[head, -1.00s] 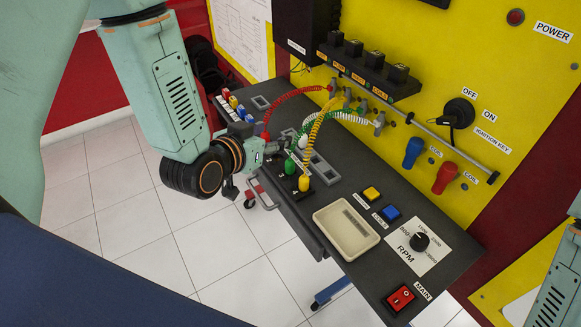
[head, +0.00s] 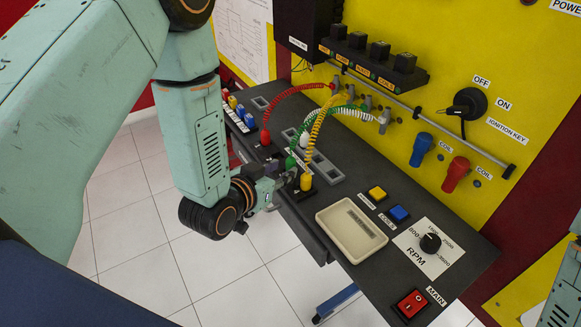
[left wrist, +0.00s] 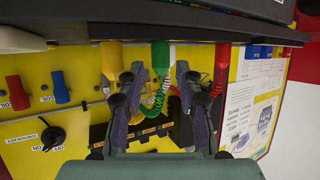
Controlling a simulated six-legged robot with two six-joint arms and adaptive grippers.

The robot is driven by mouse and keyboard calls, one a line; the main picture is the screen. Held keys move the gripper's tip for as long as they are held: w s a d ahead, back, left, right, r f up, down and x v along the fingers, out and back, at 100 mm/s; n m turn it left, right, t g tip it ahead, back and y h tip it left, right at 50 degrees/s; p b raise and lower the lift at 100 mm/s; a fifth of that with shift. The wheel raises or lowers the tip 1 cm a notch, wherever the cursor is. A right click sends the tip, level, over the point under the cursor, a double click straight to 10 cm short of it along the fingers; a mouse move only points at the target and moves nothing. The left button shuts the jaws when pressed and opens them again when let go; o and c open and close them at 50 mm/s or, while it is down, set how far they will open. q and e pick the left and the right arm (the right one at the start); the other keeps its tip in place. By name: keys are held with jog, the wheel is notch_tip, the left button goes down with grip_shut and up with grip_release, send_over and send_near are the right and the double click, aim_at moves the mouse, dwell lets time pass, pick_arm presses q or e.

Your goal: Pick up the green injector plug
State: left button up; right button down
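The green injector plug (head: 291,163) stands on the dark bench top with a green coiled lead, its lower part hidden by my left gripper (head: 282,182). In the left wrist view the green plug (left wrist: 160,57) lies between the two fingers of my left gripper (left wrist: 162,80), with gaps on both sides. The gripper is open and empty at the bench's front edge. The yellow plug (head: 306,181) is close on its right in the head view, and the red plug (head: 265,137) is farther left. My right gripper is out of view; only part of that arm shows.
A cream tray (head: 352,228) and yellow and blue buttons (head: 398,213) are right of the plugs. Coiled leads arch from the plugs to the yellow panel (head: 440,60). The white plug (head: 304,141) stands behind the green one. Tiled floor is clear before the bench.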

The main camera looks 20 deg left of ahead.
aim_at(288, 163)
pick_arm(q)
jog(key=x, duration=0.5)
jog(key=shift+w+r, duration=0.1)
jog(key=shift+w, duration=0.2)
jog(key=shift+c, duration=0.5)
jog(key=c, duration=0.6)
grip_shut()
jog(key=shift+r, duration=0.15)
